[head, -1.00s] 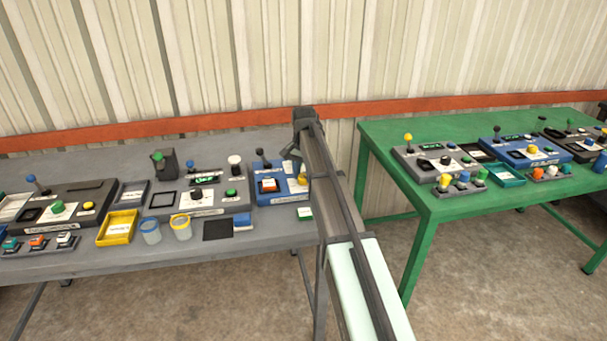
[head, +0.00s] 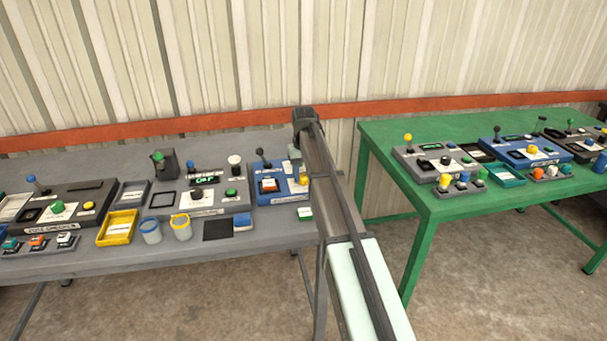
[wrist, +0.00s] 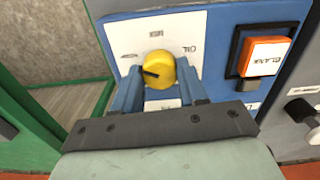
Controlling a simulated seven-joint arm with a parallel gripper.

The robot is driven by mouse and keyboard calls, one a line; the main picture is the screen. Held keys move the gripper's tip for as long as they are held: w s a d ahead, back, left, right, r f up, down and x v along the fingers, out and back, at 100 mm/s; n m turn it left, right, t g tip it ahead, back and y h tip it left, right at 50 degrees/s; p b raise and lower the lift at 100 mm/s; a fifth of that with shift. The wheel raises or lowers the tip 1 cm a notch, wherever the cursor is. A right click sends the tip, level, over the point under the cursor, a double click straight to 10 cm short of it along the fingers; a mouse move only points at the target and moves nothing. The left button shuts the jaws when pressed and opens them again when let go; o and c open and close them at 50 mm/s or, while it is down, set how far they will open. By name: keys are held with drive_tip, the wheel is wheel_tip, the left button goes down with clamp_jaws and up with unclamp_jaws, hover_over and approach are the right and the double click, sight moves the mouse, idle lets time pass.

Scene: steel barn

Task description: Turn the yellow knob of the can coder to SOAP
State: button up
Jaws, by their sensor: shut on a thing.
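The can coder (head: 266,197) is a blue box at the right end of the grey table. Its yellow knob (wrist: 159,70) has a dark pointer mark, which points left in the wrist view. Labels surround the knob on a white plate (wrist: 180,24). OIL reads sideways at its right; the other labels are too small, upside down or partly covered, and I cannot tell which is SOAP. My gripper (wrist: 161,75) is shut on the knob, one blue finger on each side. In the head view the knob (head: 303,180) shows below my gripper (head: 294,156).
An orange button (wrist: 265,52) marked BLANK sits beside the knob plate. A dark lever (head: 260,153) stands at the coder's back. A grey box with a black knob (head: 196,192) is to its left. A green table (head: 390,150) stands to the right across a gap.

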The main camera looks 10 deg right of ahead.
sight(303, 176)
drive_tip(key=shift+w+n, duration=0.1)
drive_tip(key=shift+n, duration=0.2)
idle(0.4)
drive_tip(key=o, duration=1.1)
drive_tip(key=shift+c, duration=0.2)
drive_tip(key=shift+r, duration=0.1)
wheel_tip(303, 176, up, 14)
drive_tip(key=shift+f, duration=0.2)
